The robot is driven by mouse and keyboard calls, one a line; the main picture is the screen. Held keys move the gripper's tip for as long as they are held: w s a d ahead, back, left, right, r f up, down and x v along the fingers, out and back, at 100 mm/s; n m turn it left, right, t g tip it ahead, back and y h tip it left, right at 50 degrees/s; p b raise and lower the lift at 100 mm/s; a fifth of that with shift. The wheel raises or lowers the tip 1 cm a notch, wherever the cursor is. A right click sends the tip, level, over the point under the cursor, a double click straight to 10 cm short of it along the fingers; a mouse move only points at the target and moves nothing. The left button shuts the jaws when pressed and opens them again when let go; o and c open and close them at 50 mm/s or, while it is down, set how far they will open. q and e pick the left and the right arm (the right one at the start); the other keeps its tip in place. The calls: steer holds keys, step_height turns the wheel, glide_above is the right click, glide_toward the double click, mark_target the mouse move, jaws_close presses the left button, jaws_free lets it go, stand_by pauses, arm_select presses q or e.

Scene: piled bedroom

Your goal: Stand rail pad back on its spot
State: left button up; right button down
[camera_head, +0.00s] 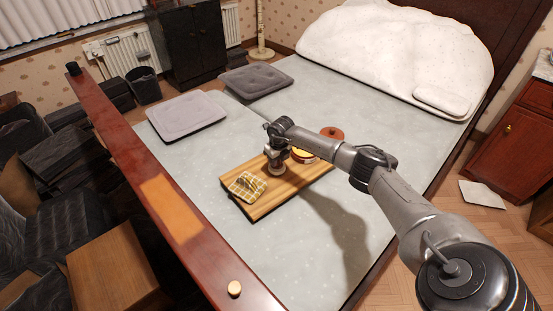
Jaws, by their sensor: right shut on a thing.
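My right gripper (277,160) is at the wooden board (262,208) on the bed, pointing down. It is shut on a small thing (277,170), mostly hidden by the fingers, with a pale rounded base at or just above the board. I cannot tell whether this is the rail pad. The dark red-brown bed rail (128,146) runs along the left, with a lighter orange patch (172,208) on its top. My left gripper is not in view.
A yellow checked cloth (247,186) lies on the board. A round yellow-topped item (304,155) is partly behind my arm, and a reddish-brown disc (332,133) lies beyond. Grey cushions (186,116) (256,80) lie on the bed. The bed's near part is clear.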

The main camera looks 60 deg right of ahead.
steer(key=shift+f, duration=0.3)
steer(key=c, duration=0.8)
jaws_free()
steer(key=shift+r, duration=0.1)
steer(key=r+p, duration=0.3)
steer(key=shift+s+r, duration=0.1)
steer(key=shift+s, duration=0.1)
steer(key=r+p, duration=0.4)
steer(key=p, duration=0.1)
steer(key=shift+s+a+r, duration=0.2)
steer(key=shift+s+r, duration=0.1)
steer(key=shift+s, duration=0.05)
stand_by(0.5)
